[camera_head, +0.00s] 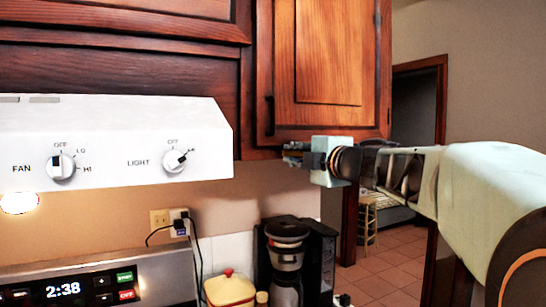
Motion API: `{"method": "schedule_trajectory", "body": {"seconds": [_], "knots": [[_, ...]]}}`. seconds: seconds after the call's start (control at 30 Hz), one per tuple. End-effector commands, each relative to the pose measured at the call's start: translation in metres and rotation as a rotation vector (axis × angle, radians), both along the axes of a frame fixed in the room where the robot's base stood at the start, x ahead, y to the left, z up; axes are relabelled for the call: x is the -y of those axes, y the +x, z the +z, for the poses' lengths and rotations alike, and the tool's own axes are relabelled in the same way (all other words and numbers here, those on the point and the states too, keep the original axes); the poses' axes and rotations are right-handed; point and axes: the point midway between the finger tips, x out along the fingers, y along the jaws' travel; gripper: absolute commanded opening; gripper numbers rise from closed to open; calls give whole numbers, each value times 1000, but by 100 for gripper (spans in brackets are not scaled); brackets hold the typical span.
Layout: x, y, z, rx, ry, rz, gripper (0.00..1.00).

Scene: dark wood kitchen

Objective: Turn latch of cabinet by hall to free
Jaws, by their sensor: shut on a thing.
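The cabinet by the hall (325,60) is the upper wooden one at the right end, with its door closed. A dark vertical handle (269,112) is on the left side of its door, near the bottom. My gripper (292,153) reaches in from the right, level with the cabinet's lower edge and right of the handle. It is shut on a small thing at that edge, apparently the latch. The fingers cover the latch, so I cannot make out its shape or its turn.
A white range hood (115,140) with FAN and LIGHT knobs is on the left. A coffee maker (293,255) stands below my gripper, beside a yellow-and-red pot (230,291). A doorway and tiled floor (380,283) lie behind my arm.

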Motion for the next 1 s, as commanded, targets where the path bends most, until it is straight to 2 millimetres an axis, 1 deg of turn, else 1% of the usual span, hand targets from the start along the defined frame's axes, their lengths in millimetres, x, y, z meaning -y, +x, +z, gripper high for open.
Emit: {"method": "schedule_trajectory", "body": {"seconds": [0.2, 0.6, 0.63, 0.77, 1.0], "knots": [[0, 0, -1, 15, -34, -1, 0], [0, 0, -1, 16, -39, -1, 0], [0, 0, -1, 16, -39, -1, 14], [0, 0, -1, 16, -38, -1, 29], [0, 0, -1, 15, -37, 0, 30]]}}
